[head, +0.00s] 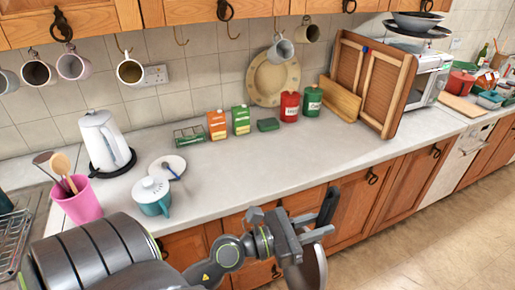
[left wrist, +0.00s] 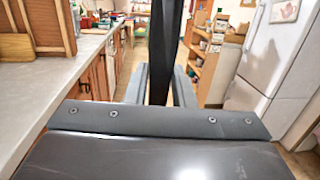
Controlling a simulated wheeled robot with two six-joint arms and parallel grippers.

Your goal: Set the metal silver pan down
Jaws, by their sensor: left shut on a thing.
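The metal silver pan (head: 316,268) is at the bottom of the head view, in front of the counter's cupboard doors. Its disc is tilted steeply, seen nearly edge-on and partly hidden behind my gripper and cut off by the picture's edge. Its black handle (head: 328,206) points up. My left gripper (head: 318,234) is shut on the pan's handle. In the left wrist view the dark handle (left wrist: 166,45) stands upright between the two fingers (left wrist: 158,85). My right gripper is not in view.
The grey counter (head: 270,165) has a clear stretch along its front. On it stand a kettle (head: 106,143), a teal lidded pot (head: 152,195), a saucer (head: 167,168), a pink utensil cup (head: 80,203), boxes, canisters and a wooden rack (head: 372,80). Mugs hang above.

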